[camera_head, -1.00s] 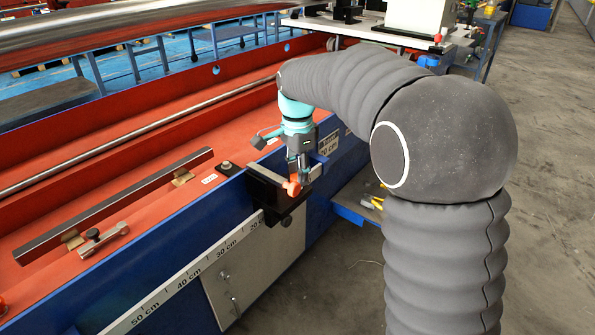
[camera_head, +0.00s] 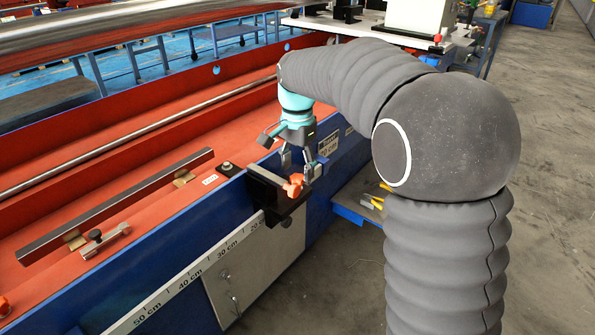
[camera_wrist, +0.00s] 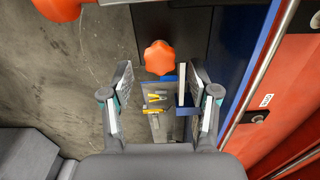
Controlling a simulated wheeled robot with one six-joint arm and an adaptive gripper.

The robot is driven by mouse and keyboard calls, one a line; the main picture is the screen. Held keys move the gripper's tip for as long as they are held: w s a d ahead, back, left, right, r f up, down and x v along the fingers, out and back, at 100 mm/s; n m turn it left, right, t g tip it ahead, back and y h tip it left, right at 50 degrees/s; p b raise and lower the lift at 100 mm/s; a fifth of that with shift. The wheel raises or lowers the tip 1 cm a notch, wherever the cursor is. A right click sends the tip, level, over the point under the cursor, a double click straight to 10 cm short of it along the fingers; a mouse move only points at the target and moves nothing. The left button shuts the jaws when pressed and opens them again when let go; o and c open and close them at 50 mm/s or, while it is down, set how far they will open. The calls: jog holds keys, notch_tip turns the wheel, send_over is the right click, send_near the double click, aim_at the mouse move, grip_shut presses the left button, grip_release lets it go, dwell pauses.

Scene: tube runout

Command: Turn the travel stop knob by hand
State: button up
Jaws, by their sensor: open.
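The orange lobed travel stop knob (camera_head: 293,187) sits on the black stop block (camera_head: 268,192) on the blue side rail. In the wrist view the knob (camera_wrist: 160,57) shows face-on, just beyond the fingertips and roughly centred between them. My gripper (camera_head: 301,168) is open close above the knob in the head view. In the wrist view both fingers of my gripper (camera_wrist: 159,78) are spread wide with nothing between them. I see no finger touching the knob.
A centimetre scale (camera_head: 190,284) runs along the blue rail's outer face. A blue shelf (camera_head: 352,213) with yellow-handled tools is below right of the rail. A second orange part (camera_wrist: 60,8) shows at the top left of the wrist view. Grey floor lies open at right.

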jog(key=shift+r, duration=1.95)
notch_tip(320, 180, up, 12)
notch_tip(320, 180, down, 8)
jog(key=d+n+t, duration=0.1)
jog(key=n, duration=0.5)
jog(key=s+d+f+t, duration=0.1)
jog(key=s+d+f, duration=0.1)
jog(key=s+d, duration=0.3)
jog(key=s+d+f+n+t, duration=0.1)
jog(key=s+d, duration=0.4)
jog(key=s, duration=0.8)
jog(key=s+d+f+n+t, duration=0.1)
jog(key=s+d, duration=0.4)
jog(key=s, duration=0.5)
jog(key=shift+d+f+t, duration=0.4)
jog(key=shift+f+t, duration=0.4)
jog(key=shift+f, duration=0.5)
